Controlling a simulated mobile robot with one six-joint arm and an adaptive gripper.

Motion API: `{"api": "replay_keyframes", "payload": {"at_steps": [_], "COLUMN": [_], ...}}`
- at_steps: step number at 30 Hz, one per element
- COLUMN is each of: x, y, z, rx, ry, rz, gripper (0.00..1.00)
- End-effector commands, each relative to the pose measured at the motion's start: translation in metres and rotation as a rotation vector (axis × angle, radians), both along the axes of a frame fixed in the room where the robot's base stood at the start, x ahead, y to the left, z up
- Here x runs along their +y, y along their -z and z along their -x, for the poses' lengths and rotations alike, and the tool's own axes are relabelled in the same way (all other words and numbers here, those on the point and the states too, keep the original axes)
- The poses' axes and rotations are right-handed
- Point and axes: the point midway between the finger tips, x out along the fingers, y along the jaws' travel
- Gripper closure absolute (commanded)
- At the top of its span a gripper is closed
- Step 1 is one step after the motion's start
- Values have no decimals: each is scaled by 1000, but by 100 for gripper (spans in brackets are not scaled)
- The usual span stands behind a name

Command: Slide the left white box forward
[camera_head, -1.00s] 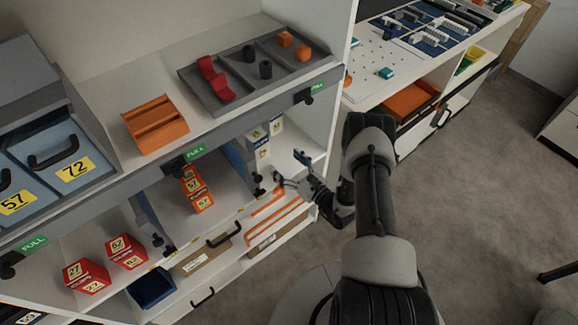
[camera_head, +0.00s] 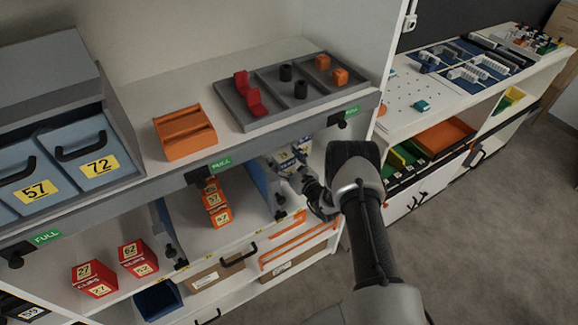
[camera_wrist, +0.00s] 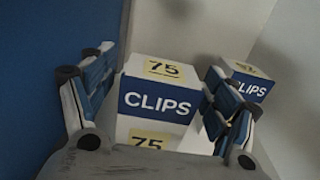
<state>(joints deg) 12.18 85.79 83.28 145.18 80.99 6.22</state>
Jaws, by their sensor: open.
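The left white box (camera_wrist: 158,120) has a blue CLIPS band and yellow 75 labels. In the wrist view it stands upright between the two fingers of my open gripper (camera_wrist: 158,80). Slim gaps seem to show beside it; contact is not clear. A second white CLIPS box (camera_wrist: 243,80) stands to the right and a little farther back, partly hidden by the right finger. In the head view the left white box (camera_head: 283,160) shows in the shelf bay, with my gripper (camera_head: 296,174) in front of it, partly hidden by my arm.
A blue divider (camera_wrist: 50,50) rises close on the left, and a pale wall (camera_wrist: 300,95) is on the right. The shelf top (camera_head: 350,97) overhangs the bay. Orange boxes (camera_head: 215,205) stand in the neighbouring bay, red boxes (camera_head: 137,259) farther left.

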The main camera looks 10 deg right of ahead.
Motion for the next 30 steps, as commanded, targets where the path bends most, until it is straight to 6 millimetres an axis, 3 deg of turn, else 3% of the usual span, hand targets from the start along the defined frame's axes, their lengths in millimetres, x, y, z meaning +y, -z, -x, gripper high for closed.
{"api": "replay_keyframes", "payload": {"at_steps": [9, 30], "x": [1, 1], "y": [0, 0], "z": [-2, -1], "rx": [0, 0], "ry": [0, 0], "rz": [0, 0], "gripper": [20, 67]}}
